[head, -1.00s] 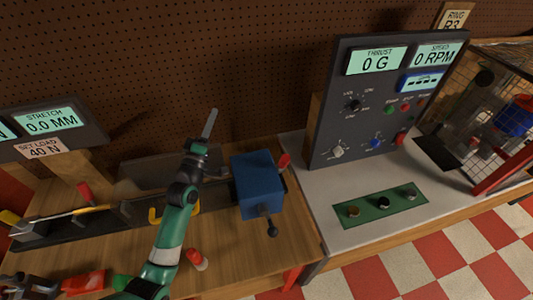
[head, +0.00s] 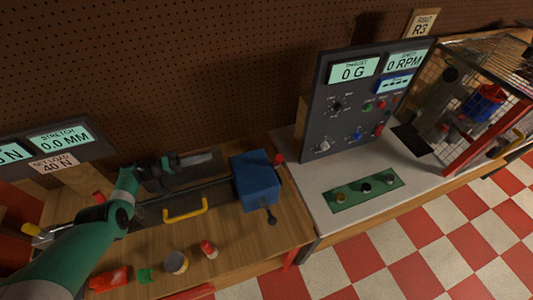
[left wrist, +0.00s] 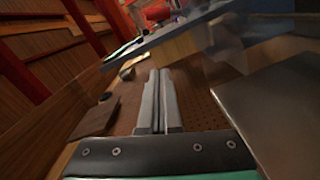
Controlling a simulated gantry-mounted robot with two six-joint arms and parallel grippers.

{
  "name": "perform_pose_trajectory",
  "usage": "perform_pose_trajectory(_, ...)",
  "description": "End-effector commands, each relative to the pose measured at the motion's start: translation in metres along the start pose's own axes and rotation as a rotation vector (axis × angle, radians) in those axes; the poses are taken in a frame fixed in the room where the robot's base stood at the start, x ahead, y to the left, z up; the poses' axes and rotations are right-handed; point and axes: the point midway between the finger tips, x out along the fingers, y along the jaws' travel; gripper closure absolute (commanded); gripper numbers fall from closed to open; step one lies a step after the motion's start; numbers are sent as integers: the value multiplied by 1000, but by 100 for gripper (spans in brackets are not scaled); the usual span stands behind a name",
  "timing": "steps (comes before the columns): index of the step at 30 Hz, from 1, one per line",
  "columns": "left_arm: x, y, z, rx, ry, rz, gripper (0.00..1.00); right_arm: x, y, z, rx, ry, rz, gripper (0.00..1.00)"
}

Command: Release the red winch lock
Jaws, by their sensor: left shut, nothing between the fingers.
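The blue winch box (head: 256,181) stands at the right end of the wooden bench, with a dark crank handle (head: 271,218) at its front. A small red lever (head: 279,158), apparently the winch lock, sticks up at the box's upper right edge. My left gripper (head: 208,157) is left of the box, above the back of the bench, apart from the red lever. Its fingers point right toward the box. In the left wrist view the two grey fingers (left wrist: 158,75) lie shut together with nothing between them. The red lever cannot be made out there. My right gripper is not in view.
A yellow handle (head: 186,213) lies in front of the gripper. A red-topped bottle (head: 209,249), a cup (head: 177,263) and a red item (head: 109,279) stand along the bench front. The control panel (head: 365,100) rises right of the winch.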

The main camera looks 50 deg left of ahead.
Motion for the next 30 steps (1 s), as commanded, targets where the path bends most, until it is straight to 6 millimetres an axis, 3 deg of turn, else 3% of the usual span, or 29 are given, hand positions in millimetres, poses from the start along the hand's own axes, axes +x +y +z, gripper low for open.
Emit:
perform_pose_trajectory(5, 25, 0, 1, 2, -2, 3, 100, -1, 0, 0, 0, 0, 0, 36)
perform_pose_trajectory(17, 113, -2, 2, 5, -2, 3, 100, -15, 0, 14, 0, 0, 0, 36)
perform_pose_trajectory(29, 200, -5, 2, 6, -1, 3, 100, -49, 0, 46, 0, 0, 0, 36)
perform_pose_trajectory(30, 201, 5, 7, 1, -1, 1, 100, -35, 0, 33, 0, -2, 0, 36)
